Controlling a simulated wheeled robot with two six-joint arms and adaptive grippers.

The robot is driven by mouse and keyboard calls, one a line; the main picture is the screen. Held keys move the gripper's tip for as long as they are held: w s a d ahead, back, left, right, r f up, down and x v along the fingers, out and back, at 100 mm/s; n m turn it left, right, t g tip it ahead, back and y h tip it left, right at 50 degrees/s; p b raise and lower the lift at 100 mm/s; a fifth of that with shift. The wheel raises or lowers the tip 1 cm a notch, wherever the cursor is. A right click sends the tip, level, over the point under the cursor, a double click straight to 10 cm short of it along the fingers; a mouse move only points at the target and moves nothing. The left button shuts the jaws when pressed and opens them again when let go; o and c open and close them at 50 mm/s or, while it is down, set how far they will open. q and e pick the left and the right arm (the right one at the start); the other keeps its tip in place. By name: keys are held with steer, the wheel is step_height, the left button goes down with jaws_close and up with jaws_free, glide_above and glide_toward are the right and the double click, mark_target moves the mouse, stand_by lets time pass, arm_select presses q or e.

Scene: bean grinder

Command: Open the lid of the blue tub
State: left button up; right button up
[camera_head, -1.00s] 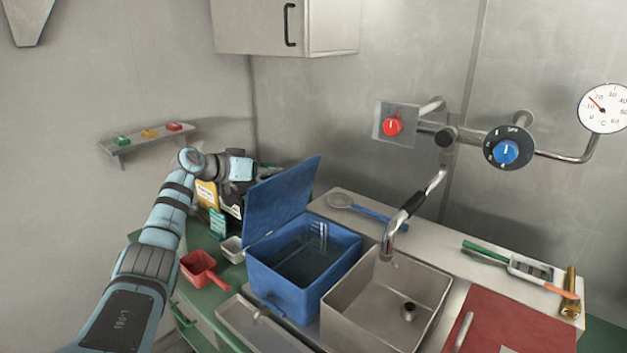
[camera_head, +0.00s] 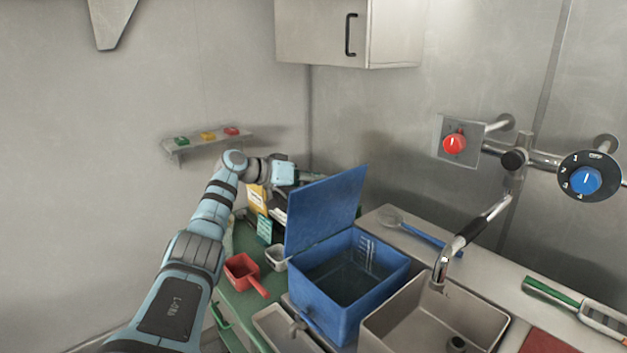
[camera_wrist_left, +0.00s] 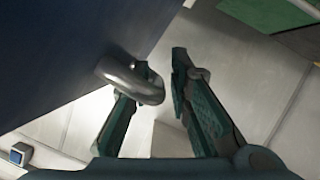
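The blue tub (camera_head: 325,308) stands on the counter left of the sink, and dark water-like contents show inside. Its blue lid (camera_head: 326,208) is raised steeply along the tub's left-back side, leaving the top uncovered. My left gripper (camera_head: 312,178) is behind the lid, its fingers mostly hidden in the head view. In the left wrist view, the dark blue lid (camera_wrist_left: 70,50) fills the upper left with a grey metal loop handle (camera_wrist_left: 132,80). The left gripper's fingers (camera_wrist_left: 164,68) are apart, and one overlaps the loop; whether it passes through is unclear. My right gripper is not in view.
A red scoop (camera_head: 243,270) and small white cup (camera_head: 276,256) sit left of the tub. The steel sink (camera_head: 430,312) and tap (camera_head: 465,238) are to its right. A blue-handled strainer (camera_head: 420,232) lies behind. A wall shelf (camera_head: 210,143) holds small coloured blocks.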

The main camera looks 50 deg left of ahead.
arm_select(q)
steer(key=v, duration=0.7)
steer(key=shift+s, duration=0.25)
steer(key=shift+w+a, duration=0.1)
